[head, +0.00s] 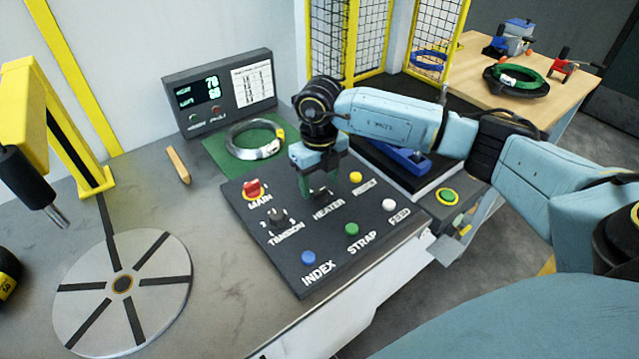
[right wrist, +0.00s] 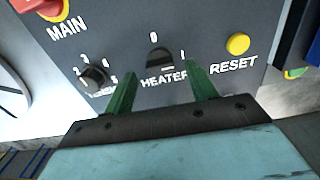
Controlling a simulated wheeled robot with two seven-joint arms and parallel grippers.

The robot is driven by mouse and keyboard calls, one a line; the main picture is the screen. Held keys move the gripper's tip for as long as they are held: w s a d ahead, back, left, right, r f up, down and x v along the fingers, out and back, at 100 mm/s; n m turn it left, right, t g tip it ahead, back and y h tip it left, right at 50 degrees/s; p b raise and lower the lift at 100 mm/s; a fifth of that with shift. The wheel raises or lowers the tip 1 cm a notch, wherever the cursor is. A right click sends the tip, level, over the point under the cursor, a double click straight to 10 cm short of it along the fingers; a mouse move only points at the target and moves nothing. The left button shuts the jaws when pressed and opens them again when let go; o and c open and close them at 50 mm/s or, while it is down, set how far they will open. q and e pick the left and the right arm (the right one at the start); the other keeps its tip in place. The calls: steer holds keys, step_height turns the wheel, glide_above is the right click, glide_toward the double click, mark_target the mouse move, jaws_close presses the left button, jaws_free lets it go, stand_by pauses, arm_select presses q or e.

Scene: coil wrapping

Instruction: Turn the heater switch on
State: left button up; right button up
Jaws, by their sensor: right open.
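The heater switch (head: 321,192) is a dark knob on the sloped black control panel (head: 285,262), above the HEATER label and partly hidden by my gripper in the head view. The right wrist view shows the heater switch (right wrist: 160,58) between the marks 0 and I; I cannot tell clearly which mark it points to. My right gripper (head: 319,187) points down over it, open. Its green fingers (right wrist: 160,83) stand one on each side of the HEATER label, with nothing between them; contact with the knob is not clear. My left gripper is not in view.
The red MAIN switch (head: 253,189) and the TENSION knob (head: 278,219) are left of the heater switch; the yellow RESET button (head: 355,178) is to its right. STRAP (head: 351,229), INDEX (head: 308,257) and FEED (head: 389,205) buttons lie nearer the front. A display box (head: 219,92) stands behind.

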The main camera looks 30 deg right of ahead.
mark_target(319, 190)
step_height(319, 190, up, 12)
stand_by(0.3)
steer(key=shift+f, duration=0.15)
